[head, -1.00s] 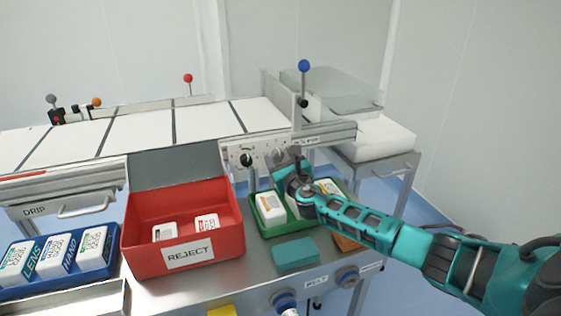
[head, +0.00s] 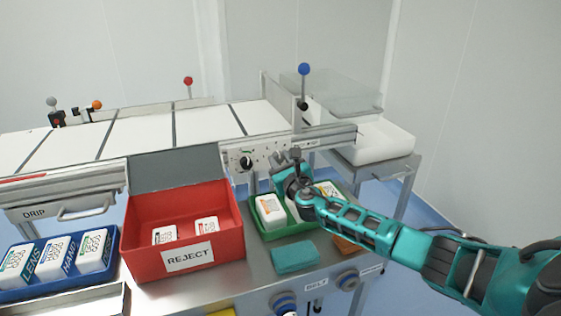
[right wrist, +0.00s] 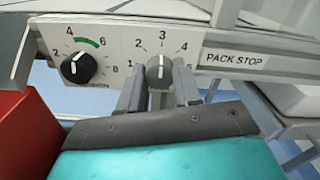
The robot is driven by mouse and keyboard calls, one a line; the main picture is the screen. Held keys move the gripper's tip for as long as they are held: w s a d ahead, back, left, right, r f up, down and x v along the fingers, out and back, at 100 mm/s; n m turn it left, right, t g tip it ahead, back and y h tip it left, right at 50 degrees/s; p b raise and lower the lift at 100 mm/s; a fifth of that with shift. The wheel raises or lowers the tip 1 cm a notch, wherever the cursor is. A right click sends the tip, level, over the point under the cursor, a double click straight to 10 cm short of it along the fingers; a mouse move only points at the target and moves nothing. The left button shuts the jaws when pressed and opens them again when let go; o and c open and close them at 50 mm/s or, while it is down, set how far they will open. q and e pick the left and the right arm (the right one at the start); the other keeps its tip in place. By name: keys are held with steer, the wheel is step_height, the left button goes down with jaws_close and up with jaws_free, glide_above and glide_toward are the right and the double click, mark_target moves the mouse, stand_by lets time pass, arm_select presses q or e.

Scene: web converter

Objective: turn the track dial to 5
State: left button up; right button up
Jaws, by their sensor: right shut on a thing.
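The grey dial (right wrist: 159,71), with a scale from 1 to 5, sits on the pale control panel (right wrist: 112,48) in the right wrist view. Its white pointer line stands about upright, toward the 3. I take it as the track dial; its name label is not visible. My right gripper (right wrist: 159,92) has one finger on each side of the dial and is shut on it. In the head view my right gripper (head: 288,157) is at the panel and mostly hides this dial. My left gripper is not in view.
A black dial (right wrist: 78,68) with a green arc sits left of the grey one. A PACK STOP label (right wrist: 238,59) is to the right. Below the panel stand a red REJECT bin (head: 222,252) and a green tray (head: 288,231) with white packs. A blue-knobbed lever (head: 304,69) rises behind.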

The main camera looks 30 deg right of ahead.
steer(key=shift+m, duration=0.3)
steer(key=m+b, duration=0.1)
steer(key=m, duration=0.2)
steer(key=shift+m, duration=0.4)
steer(key=m+b, duration=0.1)
steer(key=m, duration=0.3)
steer(key=shift+m, duration=0.3)
steer(key=m, duration=0.4)
steer(key=shift+b, duration=0.35)
steer(key=shift+m, duration=2.4)
steer(key=o, duration=1.1)
steer(key=shift+c, duration=0.2)
